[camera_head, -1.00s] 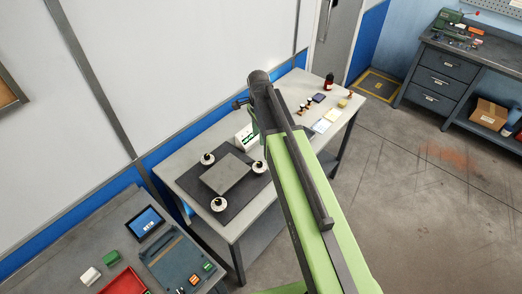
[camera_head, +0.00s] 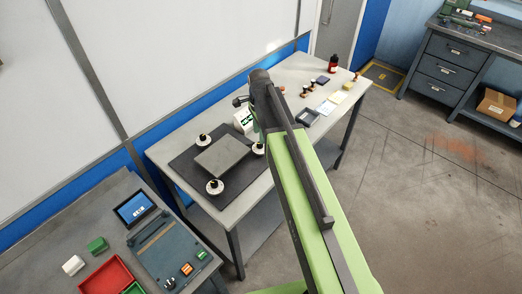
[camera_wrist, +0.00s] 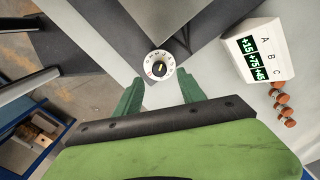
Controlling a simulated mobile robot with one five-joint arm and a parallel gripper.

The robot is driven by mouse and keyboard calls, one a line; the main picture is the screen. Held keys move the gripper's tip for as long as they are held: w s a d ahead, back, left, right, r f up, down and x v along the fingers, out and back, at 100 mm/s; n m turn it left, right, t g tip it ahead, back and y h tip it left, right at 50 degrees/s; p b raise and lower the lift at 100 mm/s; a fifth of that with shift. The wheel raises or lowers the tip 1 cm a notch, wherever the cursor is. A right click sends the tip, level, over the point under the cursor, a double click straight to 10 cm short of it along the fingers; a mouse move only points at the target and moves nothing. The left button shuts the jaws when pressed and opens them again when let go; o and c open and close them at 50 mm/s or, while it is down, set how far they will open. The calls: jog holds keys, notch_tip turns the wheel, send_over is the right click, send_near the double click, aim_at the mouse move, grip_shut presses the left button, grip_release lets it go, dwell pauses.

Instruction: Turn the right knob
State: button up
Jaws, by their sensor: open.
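Three white round knobs with dark centres stand around a square grey plate (camera_head: 221,157) on a dark mat (camera_head: 185,168). The left knob (camera_head: 202,140) and front knob (camera_head: 214,187) show clearly. The right knob (camera_head: 258,148) is at the edge of my arm. In the wrist view a white numbered knob (camera_wrist: 159,66) with a yellow pointer mark lies just beyond my open gripper (camera_wrist: 160,93), centred between the green fingertips and apparently not touched. It appears to be the right knob.
A white display box (camera_wrist: 262,50) labelled A, B, C stands beside the mat. Small brown-topped items (camera_wrist: 281,103) are near it. Farther along the table are a red bottle (camera_head: 332,67) and coloured pads. A second bench with a red tray (camera_head: 108,274) is at lower left.

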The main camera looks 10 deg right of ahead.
aim_at(260, 146)
notch_tip(260, 146, down, 5)
jog(key=b, duration=0.3)
jog(key=shift+f+b, duration=0.15)
jog(key=shift+b, duration=0.2)
jog(key=shift+c, duration=0.4)
grip_shut()
jog(key=shift+d, duration=0.15)
